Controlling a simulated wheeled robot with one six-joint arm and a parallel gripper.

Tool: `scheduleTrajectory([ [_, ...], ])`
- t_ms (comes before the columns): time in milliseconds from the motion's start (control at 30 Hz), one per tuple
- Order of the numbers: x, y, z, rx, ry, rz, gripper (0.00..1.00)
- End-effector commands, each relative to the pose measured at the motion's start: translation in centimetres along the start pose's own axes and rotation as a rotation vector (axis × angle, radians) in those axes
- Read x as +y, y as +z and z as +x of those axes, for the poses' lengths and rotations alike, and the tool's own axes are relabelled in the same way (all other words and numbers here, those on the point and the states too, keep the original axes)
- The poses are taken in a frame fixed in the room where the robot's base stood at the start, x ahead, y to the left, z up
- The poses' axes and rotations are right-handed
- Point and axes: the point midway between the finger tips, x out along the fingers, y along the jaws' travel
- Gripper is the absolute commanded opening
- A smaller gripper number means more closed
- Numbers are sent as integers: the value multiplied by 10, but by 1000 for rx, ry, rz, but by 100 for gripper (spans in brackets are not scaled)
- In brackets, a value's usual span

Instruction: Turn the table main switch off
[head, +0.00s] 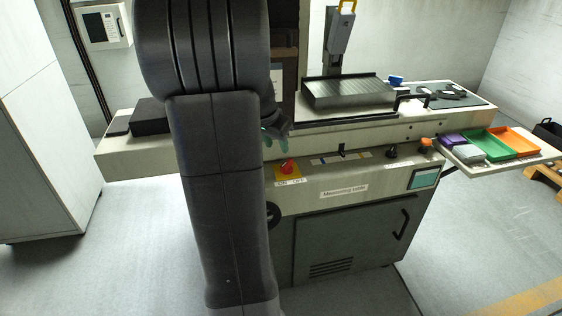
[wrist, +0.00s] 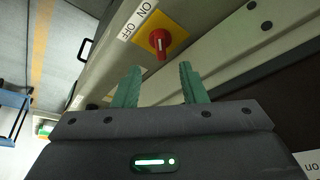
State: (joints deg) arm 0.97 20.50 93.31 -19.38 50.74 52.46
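The main switch is a red rotary knob (head: 288,167) on a yellow plate, set in the sloped front panel of the measuring table (head: 345,192). An ON OFF label (head: 290,182) lies below it, ON at the left. In the wrist view the knob (wrist: 160,42) lies just beyond my fingertips, with the label (wrist: 138,20) at its upper left. Its white mark runs roughly upright there. I cannot tell which word it indicates. My gripper (wrist: 157,71) is open and empty, its two green fingers apart. In the head view my gripper (head: 274,138) is partly hidden by my arm, above the knob.
Right of the switch are a small black lever (head: 342,150), a black knob (head: 392,151) and a screen (head: 424,177). A black handwheel (head: 272,214) sits below. Purple, green and orange trays (head: 512,141) stand at the right. The floor in front of the table is clear.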

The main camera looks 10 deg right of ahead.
Motion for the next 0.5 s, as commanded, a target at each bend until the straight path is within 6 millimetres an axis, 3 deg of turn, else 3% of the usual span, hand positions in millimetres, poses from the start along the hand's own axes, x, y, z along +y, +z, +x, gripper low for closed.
scheduleTrajectory([
  [200,1,2,52,-4,3,-1,38],
  [500,1,1,95,-2,1,-1,38],
])
